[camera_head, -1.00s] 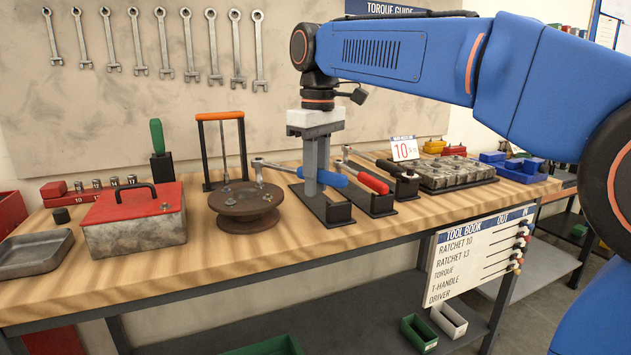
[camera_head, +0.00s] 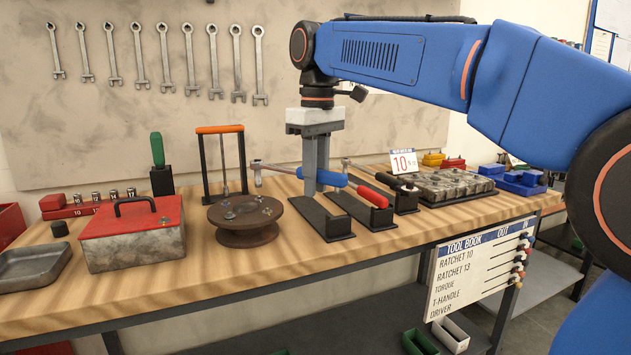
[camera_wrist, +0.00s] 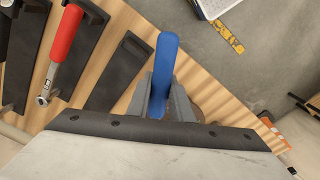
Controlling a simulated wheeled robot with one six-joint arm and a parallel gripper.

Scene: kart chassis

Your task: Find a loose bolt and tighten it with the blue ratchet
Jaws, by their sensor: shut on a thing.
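My gripper (camera_head: 317,182) is shut on the blue ratchet (camera_head: 334,178), its fingers pointing down. The ratchet is level above an empty black holder (camera_head: 320,218), its metal head pointing left towards the round brown flange (camera_head: 245,232). In the wrist view the blue handle (camera_wrist: 163,75) shows between the fingers; the ratchet's head is hidden there. Several small bolts (camera_head: 229,215) sit on the flange's top; I cannot tell which one is loose.
A red-handled ratchet (camera_head: 372,196) rests in its black holder beside the empty one. An orange-topped frame (camera_head: 220,130) stands behind the flange. A red-lidded metal box (camera_head: 130,240) is left of it. A metal block tray (camera_head: 445,186) lies right.

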